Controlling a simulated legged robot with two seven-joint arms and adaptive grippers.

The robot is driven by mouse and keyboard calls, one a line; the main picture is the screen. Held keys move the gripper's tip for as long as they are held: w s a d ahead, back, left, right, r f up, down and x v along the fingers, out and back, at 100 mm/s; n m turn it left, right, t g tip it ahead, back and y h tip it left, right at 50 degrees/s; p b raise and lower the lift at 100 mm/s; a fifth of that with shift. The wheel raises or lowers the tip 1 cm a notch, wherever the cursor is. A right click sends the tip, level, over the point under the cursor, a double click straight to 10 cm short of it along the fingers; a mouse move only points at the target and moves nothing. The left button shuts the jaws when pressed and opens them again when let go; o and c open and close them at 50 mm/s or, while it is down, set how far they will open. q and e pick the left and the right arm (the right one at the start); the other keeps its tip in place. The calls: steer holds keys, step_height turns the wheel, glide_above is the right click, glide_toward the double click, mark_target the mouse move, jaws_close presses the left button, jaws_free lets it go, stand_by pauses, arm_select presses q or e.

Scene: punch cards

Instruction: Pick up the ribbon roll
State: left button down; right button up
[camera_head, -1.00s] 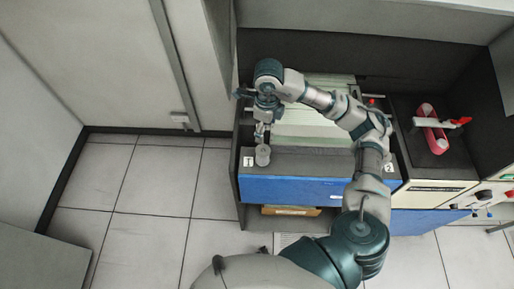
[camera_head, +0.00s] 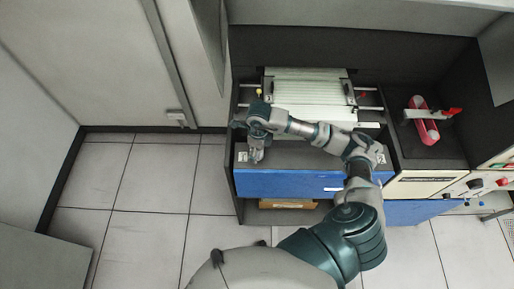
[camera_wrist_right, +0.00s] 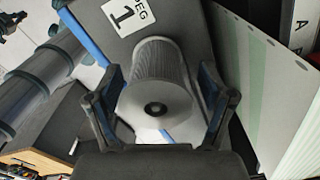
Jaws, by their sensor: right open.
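The ribbon roll (camera_wrist_right: 158,98) is a grey ribbed cylinder with a dark hole in its end, seen in the right wrist view. It stands near a white label marked 1 (camera_wrist_right: 126,14) on the dark ledge. My right gripper (camera_wrist_right: 160,76) is open, with one finger on each side of the roll; I cannot tell whether either finger touches it. In the head view my right gripper (camera_head: 256,156) points down at the left end of the ledge and mostly hides the roll there. My left gripper is not in view.
A stack of pale green-striped paper (camera_head: 305,90) lies behind the ledge. The blue front panel (camera_head: 290,185) runs below it. A pink-red roll (camera_head: 424,122) lies in a dark bay at the right. A brown box (camera_head: 288,203) sits under the panel. The floor at left is clear.

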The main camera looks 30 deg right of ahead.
steer(key=shift+d+f, duration=0.25)
steer(key=shift+a+r, duration=0.15)
steer(key=shift+a, duration=0.35)
steer(key=c, duration=1.3)
steer(key=shift+d+r, duration=0.1)
steer(key=shift+r, duration=0.15)
step_height(320, 180, up, 10)
steer(key=shift+f+b, duration=0.25)
steer(key=shift+b, duration=0.5)
steer(key=shift+d+r, duration=0.15)
steer(key=shift+r, duration=0.05)
